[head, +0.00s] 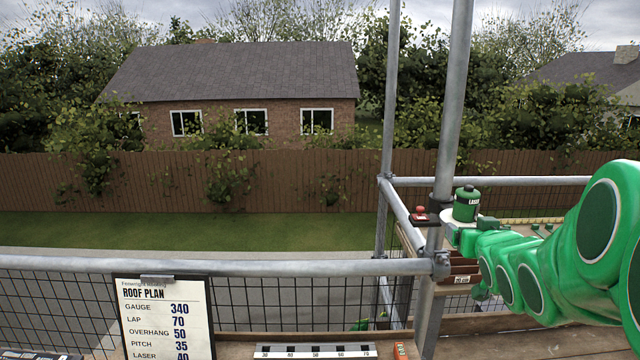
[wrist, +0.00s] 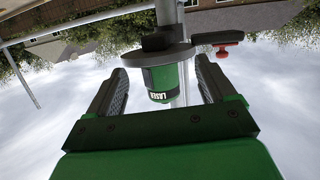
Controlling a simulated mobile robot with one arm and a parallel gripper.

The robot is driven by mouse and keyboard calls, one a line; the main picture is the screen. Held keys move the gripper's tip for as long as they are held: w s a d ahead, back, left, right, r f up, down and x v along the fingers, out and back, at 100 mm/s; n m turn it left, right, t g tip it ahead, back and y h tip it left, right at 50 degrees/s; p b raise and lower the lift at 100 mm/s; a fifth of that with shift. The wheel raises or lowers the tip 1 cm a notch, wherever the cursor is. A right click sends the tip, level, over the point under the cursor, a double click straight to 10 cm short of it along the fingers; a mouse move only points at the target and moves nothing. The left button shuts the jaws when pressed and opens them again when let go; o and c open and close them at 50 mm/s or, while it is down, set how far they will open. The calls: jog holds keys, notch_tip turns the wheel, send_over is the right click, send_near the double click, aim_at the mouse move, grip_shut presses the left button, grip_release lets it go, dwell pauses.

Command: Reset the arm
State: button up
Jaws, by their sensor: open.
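My gripper (wrist: 160,72) is open in the wrist view, its two dark ridged fingers spread wide. A green and black laser unit (wrist: 162,82) shows in the gap between them, with space on both sides. That view is upside down, and I cannot tell how deep the laser sits between the fingers. In the head view the laser (head: 467,204) stands upright on a small round plate by the scaffold pole. My green arm reaches in from the right and ends close beside the laser; the fingers are hard to make out there.
A scaffold pole (head: 452,120) and rail (head: 200,266) stand close to the arm.

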jog(key=s+a+f+g, duration=0.4)
jog(key=s+f, duration=0.1)
jog(key=s, duration=0.2)
jog(key=s+a+f+g, duration=0.4)
jog(key=s+f, duration=0.2)
jog(key=s, duration=0.2)
jog(key=s+a+f+g+y, duration=0.1)
jog(key=s+a+g, duration=0.3)
jog(key=s, duration=0.7)
jog(key=s+a+f+n+g+y, duration=0.1)
jog(key=s+a+g, duration=0.3)
jog(key=s, duration=0.8)
jog(key=shift+s+a+f+n+g, duration=0.2)
jog(key=shift+a+n+g, duration=0.15)
jog(key=shift+a, duration=0.8)
